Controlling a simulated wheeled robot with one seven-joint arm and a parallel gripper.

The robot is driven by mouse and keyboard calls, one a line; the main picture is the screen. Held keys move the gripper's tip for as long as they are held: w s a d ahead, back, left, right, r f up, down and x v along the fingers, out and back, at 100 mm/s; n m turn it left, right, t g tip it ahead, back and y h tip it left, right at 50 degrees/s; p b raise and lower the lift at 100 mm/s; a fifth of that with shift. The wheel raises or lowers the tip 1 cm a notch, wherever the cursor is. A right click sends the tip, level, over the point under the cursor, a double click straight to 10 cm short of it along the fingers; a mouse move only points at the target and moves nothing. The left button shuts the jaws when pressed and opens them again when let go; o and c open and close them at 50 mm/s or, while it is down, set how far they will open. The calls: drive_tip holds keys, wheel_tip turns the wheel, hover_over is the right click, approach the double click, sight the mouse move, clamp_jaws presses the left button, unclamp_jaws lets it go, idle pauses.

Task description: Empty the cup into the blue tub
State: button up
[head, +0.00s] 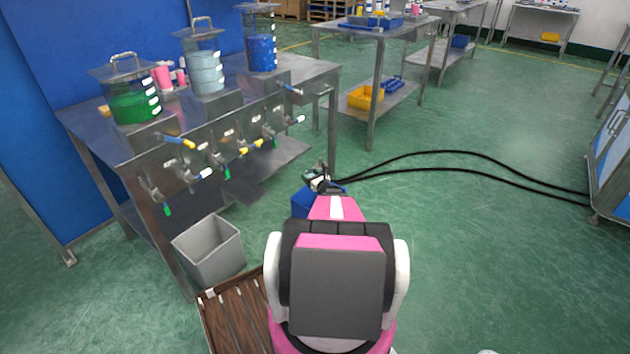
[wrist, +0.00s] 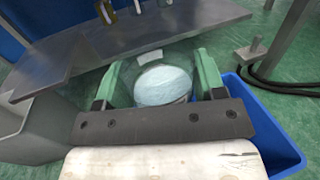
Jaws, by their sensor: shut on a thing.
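My gripper (wrist: 158,76) has its green fingers shut on the cup. The cup (wrist: 163,83) shows between the fingers in the wrist view as a clear vessel with a pale blue, liquid-looking content. The blue tub (wrist: 275,125) is below and to the right of the cup in the wrist view, partly hidden by my gripper. In the head view the blue tub (head: 302,203) shows only in part behind my arm.
A steel bench (head: 322,72) with taps and tanks of green, pale blue and dark blue liquid stands at left. Black hoses (head: 440,153) cross the floor to the right.

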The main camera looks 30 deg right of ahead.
drive_tip(key=d+f, duration=0.1)
drive_tip(key=d+f+h, duration=0.1)
drive_tip(key=shift+s+f+m, duration=0.2)
drive_tip(key=shift+f+m, duration=0.1)
drive_tip(key=shift+f, duration=0.1)
wheel_tip(320, 180, down, 7)
drive_tip(key=m+g+y, duration=0.4)
drive_tip(key=m, duration=1)
drive_tip(key=shift+w+d, duration=0.15)
drive_tip(key=shift+d, duration=0.2)
drive_tip(key=shift+w+d+r+m+g+y, duration=0.1)
drive_tip(key=shift+d+r+m+g+y, duration=0.25)
drive_tip(key=shift+m, duration=0.3)
drive_tip(key=shift+w+d+r+m+g+y, duration=0.1)
drive_tip(key=shift+m+g+y, duration=0.05)
drive_tip(key=shift+m+y, duration=0.4)
drive_tip(key=shift+a, duration=0.1)
drive_tip(key=shift+s, duration=0.1)
idle(1.2)
drive_tip(key=shift+s+a+r+n+t+h, duration=0.15)
drive_tip(key=shift+a+n+h, duration=0.1)
drive_tip(key=shift+n+h, duration=0.25)
drive_tip(key=shift+s+a+r+n+t+h, duration=0.15)
drive_tip(key=shift+a+n+h, duration=0.15)
drive_tip(key=shift+n, duration=0.3)
